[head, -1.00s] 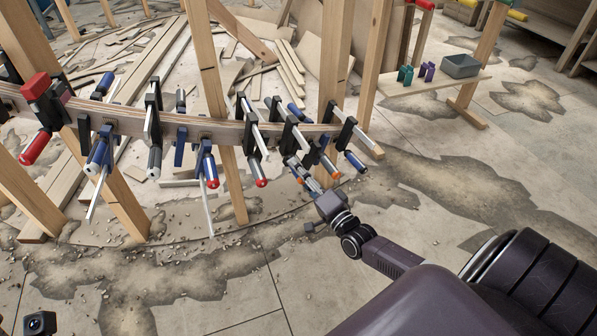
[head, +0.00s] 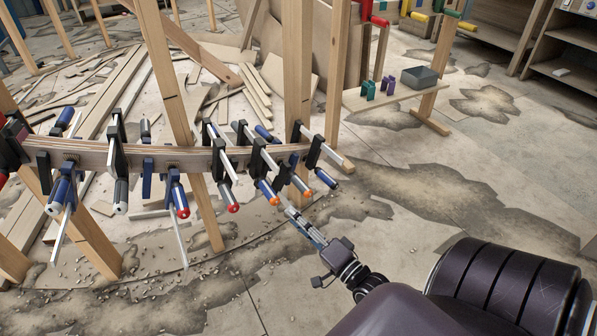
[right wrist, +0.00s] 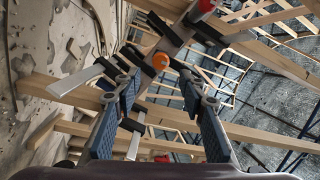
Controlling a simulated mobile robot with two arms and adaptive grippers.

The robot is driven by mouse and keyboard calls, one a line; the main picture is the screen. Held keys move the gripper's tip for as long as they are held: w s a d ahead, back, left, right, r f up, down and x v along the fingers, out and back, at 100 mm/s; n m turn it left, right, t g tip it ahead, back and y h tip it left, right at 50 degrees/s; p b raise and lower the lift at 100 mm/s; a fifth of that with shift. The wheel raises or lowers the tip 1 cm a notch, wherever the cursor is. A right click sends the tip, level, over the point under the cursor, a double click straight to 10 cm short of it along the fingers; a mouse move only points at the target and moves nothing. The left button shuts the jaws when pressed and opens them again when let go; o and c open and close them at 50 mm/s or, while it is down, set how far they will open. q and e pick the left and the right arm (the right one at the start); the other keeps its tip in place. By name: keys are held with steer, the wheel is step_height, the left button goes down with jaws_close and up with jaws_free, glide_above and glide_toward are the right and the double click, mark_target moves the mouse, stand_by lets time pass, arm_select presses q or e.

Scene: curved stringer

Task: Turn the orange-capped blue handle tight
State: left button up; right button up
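Several clamps hang along the curved wooden stringer (head: 190,158). Two blue handles with orange caps show near its right end in the head view: one on the left (head: 267,189) and one to its right (head: 299,186). My right gripper (head: 285,207) is just below and in front of these two, apart from them as far as I can see. In the right wrist view the gripper (right wrist: 160,84) is open, with nothing between its fingers. An orange cap (right wrist: 161,60) faces the camera just beyond the gap between the fingertips; its blue handle is mostly hidden. My left gripper is out of view.
Red-capped handles (head: 232,206) hang on clamps to the left, and another blue handle (head: 327,177) is at the right. Wooden posts (head: 297,80) stand behind the stringer. A bench with a grey bin (head: 419,77) is at back right. The floor at right is clear.

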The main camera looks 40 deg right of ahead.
steer(key=shift+s, duration=0.3)
steer(key=shift+s, duration=0.15)
steer(key=shift+s+a+f+p, duration=0.1)
steer(key=shift+s+f+p, duration=0.1)
steer(key=shift+s, duration=0.4)
steer(key=shift+s+a+f+p, duration=0.1)
steer(key=shift+s+p, duration=0.05)
steer(key=shift+s, duration=0.45)
